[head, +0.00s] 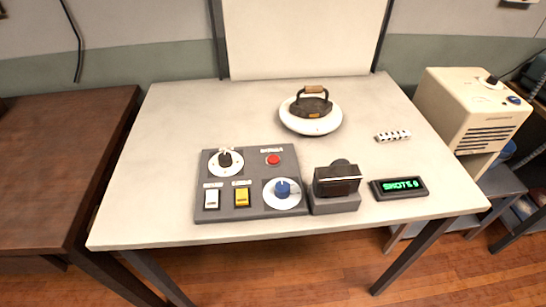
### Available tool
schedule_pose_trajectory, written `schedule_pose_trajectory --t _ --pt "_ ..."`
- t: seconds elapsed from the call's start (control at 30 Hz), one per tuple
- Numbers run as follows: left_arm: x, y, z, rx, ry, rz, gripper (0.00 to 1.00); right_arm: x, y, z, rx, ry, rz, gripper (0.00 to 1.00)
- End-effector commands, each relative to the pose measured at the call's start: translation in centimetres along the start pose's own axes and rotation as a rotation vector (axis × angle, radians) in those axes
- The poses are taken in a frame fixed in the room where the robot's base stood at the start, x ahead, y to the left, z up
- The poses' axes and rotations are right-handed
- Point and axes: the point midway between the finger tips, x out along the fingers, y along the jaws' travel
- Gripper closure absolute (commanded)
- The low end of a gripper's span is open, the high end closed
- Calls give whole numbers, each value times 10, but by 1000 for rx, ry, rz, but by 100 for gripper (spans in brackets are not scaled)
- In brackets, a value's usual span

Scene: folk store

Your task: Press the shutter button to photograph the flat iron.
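The flat iron (311,104), dark with a brown wooden handle, sits on a round white stand (299,122) at the back middle of the white table (180,118). A grey control panel (246,161) lies at the front left. It carries a red button (273,159), a black knob on a white dial (225,160), a white switch (211,198), a yellow switch (242,196) and a blue knob (283,189). A dark camera (337,180) stands on a grey block to the panel's right. The panel's labels are too small to read. Neither gripper shows.
A small display (399,188) reads "SHOTS 0" in green. A black-and-white striped bar (393,136) lies behind it. A white backdrop (303,38) stands behind the table. A brown table (55,165) is at left, a cream machine (472,108) at right. The table's left part is clear.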

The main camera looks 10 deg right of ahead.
Motion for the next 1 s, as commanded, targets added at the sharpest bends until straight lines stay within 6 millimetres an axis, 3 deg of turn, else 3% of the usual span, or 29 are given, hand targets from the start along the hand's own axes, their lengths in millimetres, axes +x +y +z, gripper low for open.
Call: schedule_pose_trajectory --t 0.17,1.0 --pt "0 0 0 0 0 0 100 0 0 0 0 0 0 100" --pt "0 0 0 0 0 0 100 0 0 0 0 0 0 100"
